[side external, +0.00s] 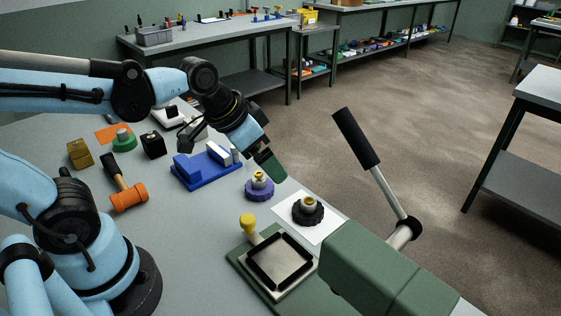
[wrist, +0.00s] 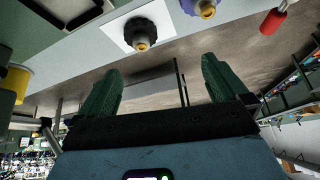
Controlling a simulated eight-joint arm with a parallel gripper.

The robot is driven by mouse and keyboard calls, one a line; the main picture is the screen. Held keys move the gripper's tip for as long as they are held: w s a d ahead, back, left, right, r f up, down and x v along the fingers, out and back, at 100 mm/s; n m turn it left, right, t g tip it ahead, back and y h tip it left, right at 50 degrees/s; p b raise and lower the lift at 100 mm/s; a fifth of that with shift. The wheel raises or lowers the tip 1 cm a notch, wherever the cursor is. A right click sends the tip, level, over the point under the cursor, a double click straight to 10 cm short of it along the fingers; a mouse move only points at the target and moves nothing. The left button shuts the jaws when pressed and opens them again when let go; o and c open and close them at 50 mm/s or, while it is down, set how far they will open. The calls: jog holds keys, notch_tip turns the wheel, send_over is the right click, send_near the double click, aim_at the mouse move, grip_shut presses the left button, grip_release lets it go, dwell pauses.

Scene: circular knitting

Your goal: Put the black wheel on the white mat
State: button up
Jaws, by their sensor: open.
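The black wheel (side external: 307,212), with a pale hub and a brass-coloured top, sits upright on the white mat (side external: 318,232). In the wrist view the black wheel (wrist: 137,27) shows near the top, with the white mat (wrist: 119,40) around it. My gripper (side external: 269,163) is raised above the table, up and to the left of the black wheel and apart from it. In the wrist view the two green fingers of my gripper (wrist: 158,88) are spread wide with nothing between them.
A purple wheel (side external: 259,188) stands just below my gripper. A green press (side external: 375,270) with a long black-handled lever (side external: 356,138) is at the front right. A blue holder (side external: 200,170), an orange mallet (side external: 128,197) and small blocks lie to the left.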

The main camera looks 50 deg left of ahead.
jog(key=shift+s+a+f+n+t+y, duration=0.1)
jog(key=shift+s+a+n+t+y, duration=0.5)
jog(key=shift+s+a+n, duration=0.75)
jog(key=shift+d, duration=0.1)
